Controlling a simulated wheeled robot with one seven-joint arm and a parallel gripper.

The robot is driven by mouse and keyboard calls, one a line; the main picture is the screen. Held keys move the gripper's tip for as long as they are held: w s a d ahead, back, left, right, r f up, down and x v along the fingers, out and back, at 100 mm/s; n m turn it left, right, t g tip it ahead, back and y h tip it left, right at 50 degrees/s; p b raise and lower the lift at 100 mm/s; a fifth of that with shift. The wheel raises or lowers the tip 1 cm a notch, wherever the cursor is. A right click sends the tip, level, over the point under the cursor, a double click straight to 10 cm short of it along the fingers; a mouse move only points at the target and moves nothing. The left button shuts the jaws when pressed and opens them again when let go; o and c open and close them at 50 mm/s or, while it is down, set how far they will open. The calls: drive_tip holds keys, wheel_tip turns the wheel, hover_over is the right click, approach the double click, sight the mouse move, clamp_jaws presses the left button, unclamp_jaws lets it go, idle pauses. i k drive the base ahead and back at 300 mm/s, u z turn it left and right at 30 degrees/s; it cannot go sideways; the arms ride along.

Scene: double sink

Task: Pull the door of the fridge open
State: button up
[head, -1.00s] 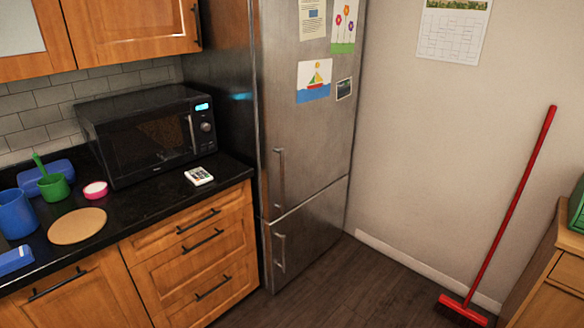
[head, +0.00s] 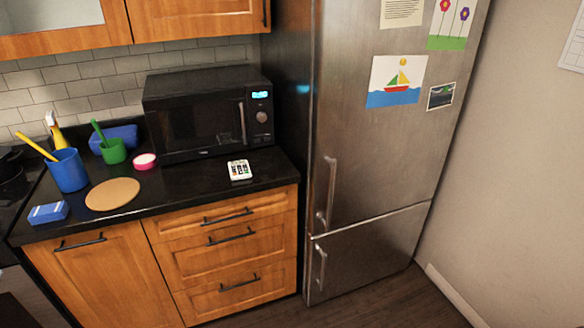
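The fridge (head: 375,150) is a tall stainless steel unit right of the counter in the head view. Its upper door and its lower door (head: 365,255) both look shut. The upper door has a vertical bar handle (head: 329,192) near its left edge. The lower door has a shorter vertical handle (head: 320,267), also on the left. Drawings and papers, such as a sailboat picture (head: 396,82), are stuck on the upper door. The fridge's top is out of view. My gripper is not in view.
A black counter (head: 190,195) over wooden drawers stands left of the fridge. On it are a microwave (head: 205,112), a white remote-like item (head: 240,170), a blue cup (head: 69,170) and a round board (head: 112,194). Dark floor (head: 400,303) is clear before the fridge; a wall (head: 520,170) is at right.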

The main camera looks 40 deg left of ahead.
sight(366, 163)
drive_tip(key=u, duration=0.8)
drive_tip(key=i, duration=0.95)
drive_tip(key=u, duration=1.4)
drive_tip(key=i, duration=0.25)
drive_tip(key=u, duration=0.3)
